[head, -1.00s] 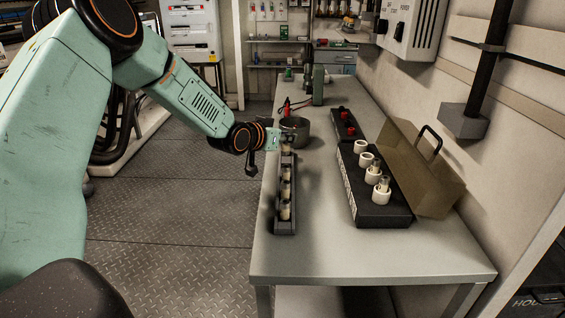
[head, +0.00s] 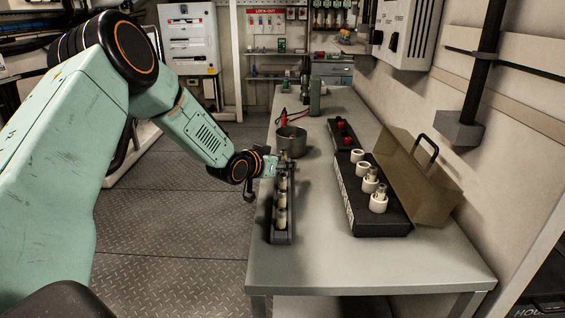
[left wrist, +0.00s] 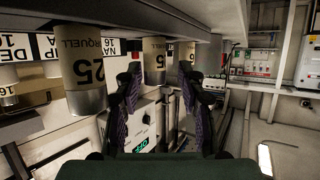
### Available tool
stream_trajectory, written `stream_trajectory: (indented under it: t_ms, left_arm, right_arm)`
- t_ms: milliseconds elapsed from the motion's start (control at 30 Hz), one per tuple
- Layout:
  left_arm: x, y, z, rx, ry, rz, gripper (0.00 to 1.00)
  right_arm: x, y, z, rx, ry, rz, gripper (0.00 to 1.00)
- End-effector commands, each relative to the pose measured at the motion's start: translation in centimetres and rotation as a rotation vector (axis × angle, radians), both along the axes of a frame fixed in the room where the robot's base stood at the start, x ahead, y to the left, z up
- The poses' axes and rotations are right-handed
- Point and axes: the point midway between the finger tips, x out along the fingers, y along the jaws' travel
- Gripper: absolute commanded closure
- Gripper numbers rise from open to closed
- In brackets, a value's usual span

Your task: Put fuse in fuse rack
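A narrow dark rack (head: 282,238) stands at the left edge of the table and holds several pale fuses (head: 281,200) in a row. My left gripper (head: 279,162) is at its far end. In the left wrist view, its two fingers (left wrist: 157,92) are spread. A fuse marked 25 (left wrist: 154,58) shows in the gap, and I see no firm contact. A larger-looking fuse marked 25 (left wrist: 83,68) is left of the fingers. On the right, an open black box (head: 382,224) has several white round holders (head: 362,169), some with metal-topped pieces. My right gripper is not in view.
A metal pot (head: 291,141) stands just beyond the rack, with a red-handled tool near it. A black box with red knobs (head: 343,134) lies behind the holder box, whose brown lid (head: 418,178) stands open. The table's near part (head: 330,265) is clear.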

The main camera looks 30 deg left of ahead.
Motion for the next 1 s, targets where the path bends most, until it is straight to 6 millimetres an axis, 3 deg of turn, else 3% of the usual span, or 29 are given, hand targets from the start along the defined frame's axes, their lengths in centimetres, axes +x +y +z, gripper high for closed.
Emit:
stream_trajectory:
  t_ms: [367,1000]
  left_arm:
    - [-0.6,0.1,0.3,-0.001,0.0,0.002,0.59]
    - [-9.1,0.4,4.1,-0.006,-0.001,0.004,0.59]
  right_arm:
    - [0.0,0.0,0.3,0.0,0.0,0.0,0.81]
    - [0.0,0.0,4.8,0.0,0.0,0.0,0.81]
